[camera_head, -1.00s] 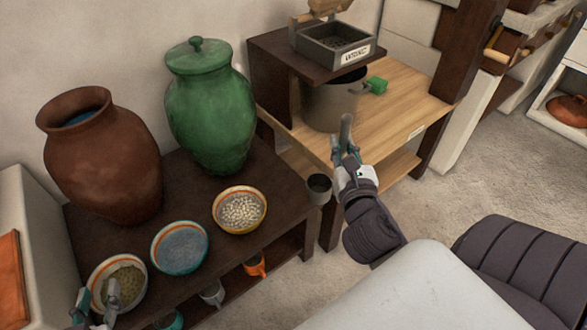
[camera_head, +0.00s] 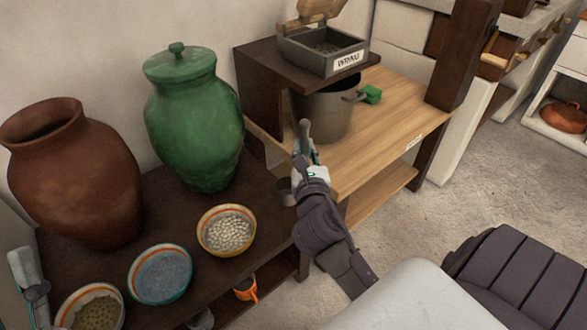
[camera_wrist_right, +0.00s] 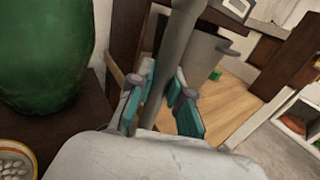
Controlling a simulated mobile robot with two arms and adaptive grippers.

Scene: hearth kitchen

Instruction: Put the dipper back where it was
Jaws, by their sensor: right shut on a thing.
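The dipper shows as a grey upright handle (camera_head: 304,130) rising above my right gripper (camera_head: 308,163), with a dark-mouthed cup (camera_head: 284,191) lower down at the dark table's right end. The right gripper is shut on the handle, which also shows between its teal fingers in the right wrist view (camera_wrist_right: 176,45). The dipper's middle is hidden by the hand. A large green lidded jar (camera_head: 195,125) stands left of it, and a grey pot (camera_head: 325,112) stands behind it on the wooden table. My left gripper (camera_head: 22,270) is at the left edge, its fingers unclear.
A brown jar (camera_head: 75,180) and bowls of white beans (camera_head: 227,230), bluish contents (camera_head: 160,274) and green grains (camera_head: 93,308) stand on the dark table. An orange mug (camera_head: 246,289) is below. A dark shelf with a labelled box (camera_head: 322,50) overhangs the pot. A green block (camera_head: 372,94) lies beside it.

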